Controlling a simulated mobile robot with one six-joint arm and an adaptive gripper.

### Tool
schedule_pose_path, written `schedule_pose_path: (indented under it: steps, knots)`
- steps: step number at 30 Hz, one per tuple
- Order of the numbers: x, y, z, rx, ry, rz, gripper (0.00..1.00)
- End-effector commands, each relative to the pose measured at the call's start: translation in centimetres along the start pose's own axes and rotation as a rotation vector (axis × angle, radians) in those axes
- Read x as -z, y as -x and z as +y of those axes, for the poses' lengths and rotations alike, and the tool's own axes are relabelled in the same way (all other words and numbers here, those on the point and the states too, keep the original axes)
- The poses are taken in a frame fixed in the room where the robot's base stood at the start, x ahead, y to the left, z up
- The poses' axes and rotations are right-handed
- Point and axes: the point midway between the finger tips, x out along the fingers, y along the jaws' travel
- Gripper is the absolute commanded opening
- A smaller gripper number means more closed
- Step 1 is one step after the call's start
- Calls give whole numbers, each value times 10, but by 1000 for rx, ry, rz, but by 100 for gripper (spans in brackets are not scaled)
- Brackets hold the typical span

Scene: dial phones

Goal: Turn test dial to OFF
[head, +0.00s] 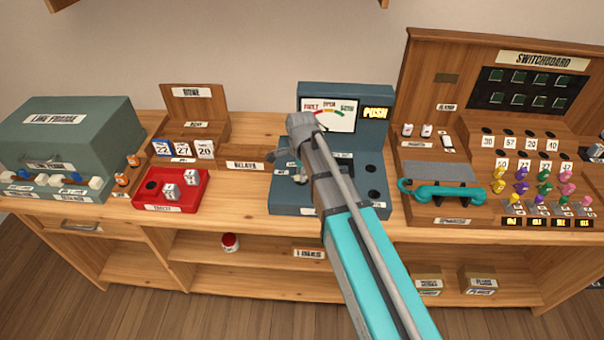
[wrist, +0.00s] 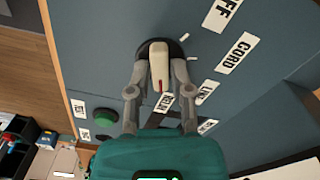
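The test dial (wrist: 158,62) is a cream knob with a red mark on a dark round base, set in a blue-grey panel. Its red-marked end points toward the bottom of the wrist view, near a small white label. The OFF label (wrist: 222,12) is at the top right, with the CORD label (wrist: 238,53) below it. My gripper (wrist: 160,74) has one finger on each side of the knob, close against it, and looks shut on it. In the head view my arm covers the dial and most of the gripper on the blue-grey test set (head: 345,90).
A green button (wrist: 105,117) is on the panel left of my gripper. The red tray (head: 195,205) stands left of the test set. The switchboard (head: 540,60) and a teal handset (head: 440,192) are to the right. A shelf is below the counter.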

Motion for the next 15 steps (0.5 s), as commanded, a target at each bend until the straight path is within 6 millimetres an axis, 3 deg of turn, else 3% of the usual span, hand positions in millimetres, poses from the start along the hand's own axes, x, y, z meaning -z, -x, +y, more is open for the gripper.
schedule_pose_path:
  steps: [1,3,15]
  knots:
    - [0,0,0,0,0,0,9]
    - [0,0,0,0,0,0,0]
    - [0,0,0,-1,19,2,0]
